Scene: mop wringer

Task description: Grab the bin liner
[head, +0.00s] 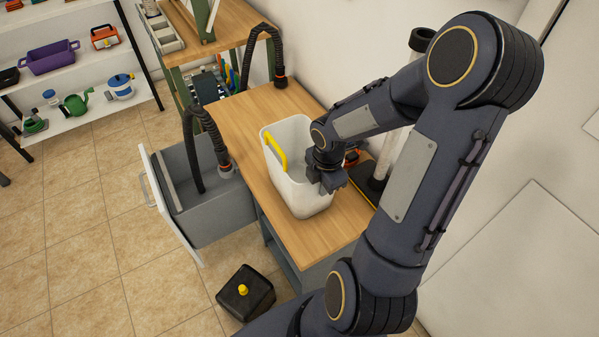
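A white, tapered, open-topped bin or liner (300,196) with a yellow handle (275,152) stands upright on the wooden top of a cart (240,117). I cannot make out a separate bag in it. My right gripper (328,184) comes in from the right and points down at the bin's right rim. It overlaps the upper right wall in the picture. Its fingertips are partly hidden, so I cannot tell whether it is open or shut, or touching the rim. My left gripper is not in view.
A grey drawer (217,209) stands open at the cart's left, a black hose (189,150) over it. A second hose (277,52) stands behind. A black box (245,293) with a yellow knob is on the floor. Shelves (84,77) stand far left; tiled floor is clear between.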

